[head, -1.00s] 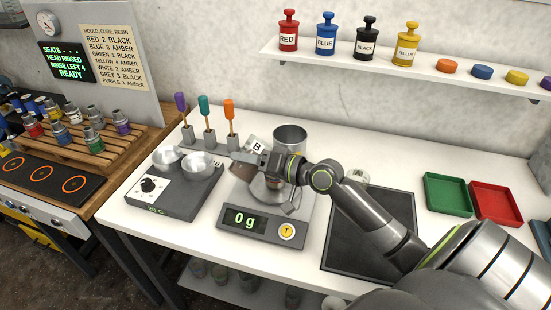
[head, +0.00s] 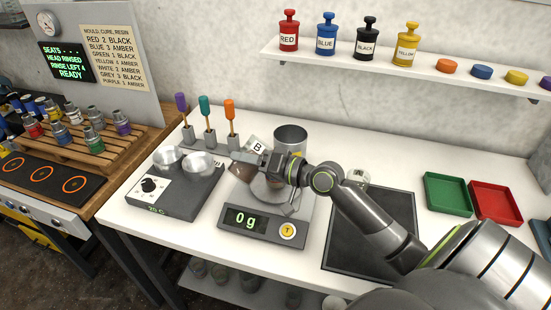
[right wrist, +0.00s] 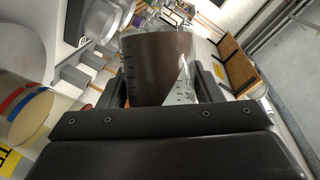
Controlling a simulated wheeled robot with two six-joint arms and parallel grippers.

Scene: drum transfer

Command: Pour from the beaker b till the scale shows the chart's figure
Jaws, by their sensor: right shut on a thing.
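My right gripper (head: 256,160) is shut on beaker b (head: 243,172), a clear beaker with a white B label and brown contents. The beaker is tilted and held above the left part of the scale (head: 227,224). In the right wrist view the beaker (right wrist: 160,60) sits between the fingers, with dark marks on its side and brown filling much of it. The scale's display (head: 245,220) reads 0 g. A metal bowl (head: 268,192) on the scale is partly hidden by my wrist. The chart (head: 111,56) on the grey panel lists colours, numbers and resins. My left gripper is not in view.
A hotplate (head: 178,207) with two metal pans is left of the scale. A dark mat (head: 350,256) lies to the right, with green (head: 447,194) and red (head: 495,204) trays beyond. Several coloured-handled tools stand at the back left.

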